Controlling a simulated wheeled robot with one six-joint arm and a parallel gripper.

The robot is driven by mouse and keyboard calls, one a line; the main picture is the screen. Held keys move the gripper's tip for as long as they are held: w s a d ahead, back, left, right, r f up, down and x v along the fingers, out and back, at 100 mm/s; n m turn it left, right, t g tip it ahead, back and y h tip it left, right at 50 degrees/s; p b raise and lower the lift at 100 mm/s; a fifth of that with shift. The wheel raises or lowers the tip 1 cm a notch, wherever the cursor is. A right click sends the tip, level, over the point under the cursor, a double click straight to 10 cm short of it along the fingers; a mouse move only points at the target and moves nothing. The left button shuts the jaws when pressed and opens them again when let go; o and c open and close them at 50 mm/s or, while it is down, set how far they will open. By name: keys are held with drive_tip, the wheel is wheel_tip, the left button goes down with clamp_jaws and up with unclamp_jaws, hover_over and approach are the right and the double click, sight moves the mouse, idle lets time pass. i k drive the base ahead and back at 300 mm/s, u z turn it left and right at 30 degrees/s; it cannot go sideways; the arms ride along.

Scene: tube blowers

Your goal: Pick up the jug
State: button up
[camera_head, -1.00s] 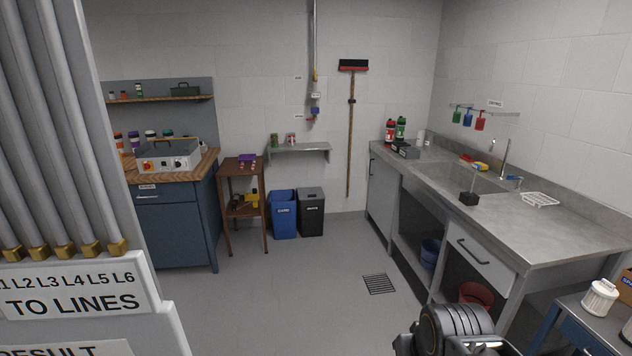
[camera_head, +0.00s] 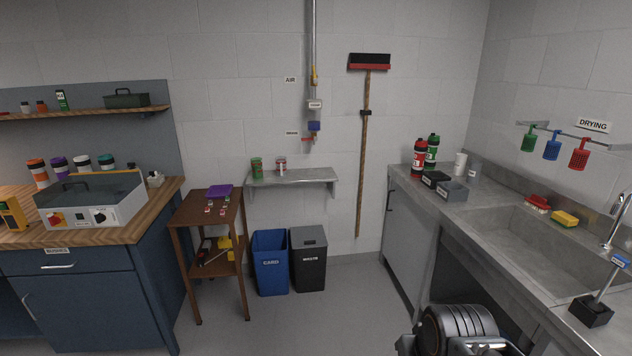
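I cannot make out a clear jug in the current view. A red bottle (camera_head: 419,158) and a green bottle (camera_head: 432,150) stand at the back end of the steel counter, and a small white cup-like vessel (camera_head: 460,164) stands to their right. Part of my arm shows at the bottom edge, right of centre, as a dark ringed joint. My gripper's fingers are not visible.
A steel sink counter (camera_head: 463,211) runs along the right. A wooden-topped blue bench (camera_head: 150,221) is at left, with a small brown table (camera_head: 199,214) beside it. A blue bin (camera_head: 271,268) and a black bin (camera_head: 308,262) stand by the wall. The middle floor is clear.

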sight(280, 161)
drive_tip(key=i, duration=3.7)
drive_tip(key=u, duration=3.35)
